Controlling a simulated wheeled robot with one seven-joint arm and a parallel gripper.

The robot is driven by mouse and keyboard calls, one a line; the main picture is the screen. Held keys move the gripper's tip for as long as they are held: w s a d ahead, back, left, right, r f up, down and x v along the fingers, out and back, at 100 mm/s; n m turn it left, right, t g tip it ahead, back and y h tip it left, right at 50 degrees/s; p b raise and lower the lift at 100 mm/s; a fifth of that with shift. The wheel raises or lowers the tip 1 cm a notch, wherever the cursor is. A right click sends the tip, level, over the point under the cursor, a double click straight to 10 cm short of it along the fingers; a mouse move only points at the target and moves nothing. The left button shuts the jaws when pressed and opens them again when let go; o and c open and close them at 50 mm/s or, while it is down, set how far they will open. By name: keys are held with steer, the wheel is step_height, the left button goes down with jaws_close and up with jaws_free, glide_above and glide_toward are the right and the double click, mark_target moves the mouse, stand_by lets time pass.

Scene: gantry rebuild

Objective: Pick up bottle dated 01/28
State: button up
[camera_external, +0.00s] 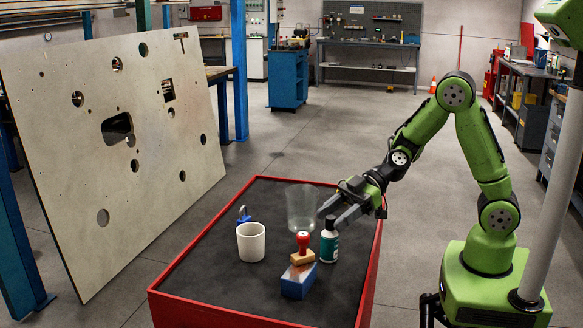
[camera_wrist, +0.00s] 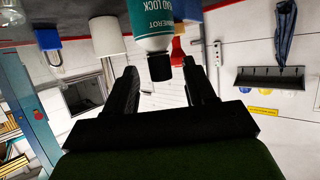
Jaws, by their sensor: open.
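A teal bottle (camera_external: 329,246) with a black cap and a white band stands upright on the dark top of the red-edged table (camera_external: 226,300). In the wrist view, which is upside down, the bottle (camera_wrist: 150,20) shows part of a white-lettered label reading "AD LOCK"; I cannot read any date. My gripper (camera_external: 334,212) is open at the height of the bottle's cap. In the wrist view its two dark fingers (camera_wrist: 160,72) point toward the bottle, with the black cap appearing between their tips. I cannot tell whether they touch it.
A red-handled stamp (camera_external: 303,242) rests on a blue block (camera_external: 298,283) close beside the bottle. A clear cup (camera_external: 300,205) stands behind. A white cup (camera_external: 251,243) and a blue padlock (camera_external: 244,214) are to the left. The table's front left is clear.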

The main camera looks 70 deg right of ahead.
mark_target(327, 222)
steer(key=x, duration=0.3)
steer(key=shift+w+a+f, duration=0.15)
steer(key=shift+a+f, duration=0.05)
steer(key=shift+a, duration=0.1)
steer(key=shift+d, duration=0.1)
jaws_close()
steer(key=shift+r, duration=0.1)
